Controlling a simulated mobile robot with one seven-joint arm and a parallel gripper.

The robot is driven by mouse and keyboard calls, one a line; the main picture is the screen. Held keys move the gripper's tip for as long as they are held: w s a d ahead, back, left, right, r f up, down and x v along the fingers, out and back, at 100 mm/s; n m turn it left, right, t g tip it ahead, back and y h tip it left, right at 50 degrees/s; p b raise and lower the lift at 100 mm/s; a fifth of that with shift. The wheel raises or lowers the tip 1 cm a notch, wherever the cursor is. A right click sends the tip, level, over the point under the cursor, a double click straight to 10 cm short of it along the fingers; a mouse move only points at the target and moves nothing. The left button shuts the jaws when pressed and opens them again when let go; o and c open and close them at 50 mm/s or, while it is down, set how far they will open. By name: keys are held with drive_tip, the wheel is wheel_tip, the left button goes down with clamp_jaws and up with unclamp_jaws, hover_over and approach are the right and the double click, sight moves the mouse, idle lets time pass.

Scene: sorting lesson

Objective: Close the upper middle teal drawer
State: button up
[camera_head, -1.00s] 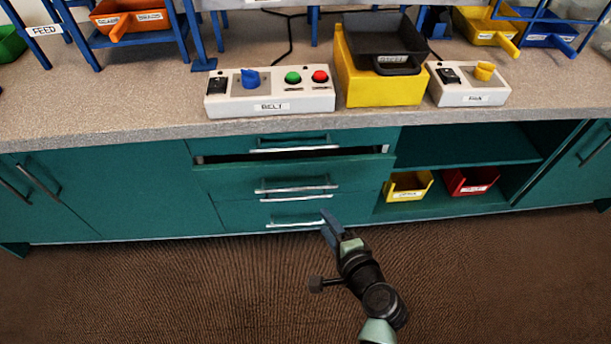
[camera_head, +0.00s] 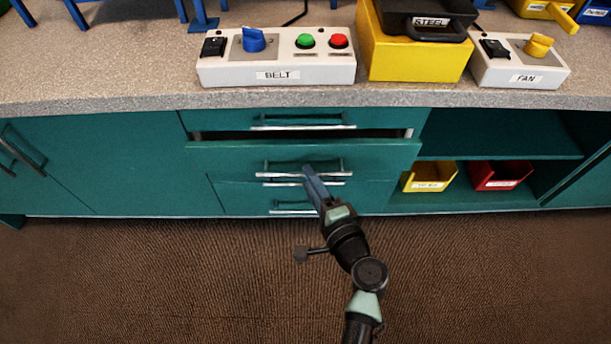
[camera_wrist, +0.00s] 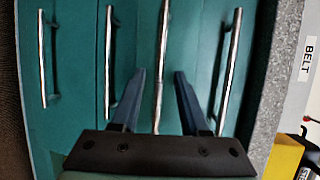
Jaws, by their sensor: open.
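The upper middle teal drawer (camera_head: 230,158) stands pulled out of the cabinet, with a dark gap above its front. Its silver bar handle (camera_head: 262,174) also shows in the wrist view (camera_wrist: 163,35). My gripper (camera_head: 309,172) is open and in front of this drawer, its blue fingers reaching to the handle. In the wrist view my gripper (camera_wrist: 160,75) has one finger on each side of the handle's line. I cannot tell whether the fingers touch the handle or the drawer front.
The top drawer (camera_head: 220,119) and the drawers below look shut; their handles lie close by. The counter (camera_head: 120,95) overhangs above, with a BELT control box (camera_head: 225,72) on it. An open shelf with yellow (camera_head: 428,178) and red bins (camera_head: 500,176) is at right. The floor in front is clear.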

drive_tip(key=shift+b+x, duration=0.3)
drive_tip(key=shift+x, duration=1.25)
drive_tip(key=shift+c, duration=0.2)
clamp_jaws()
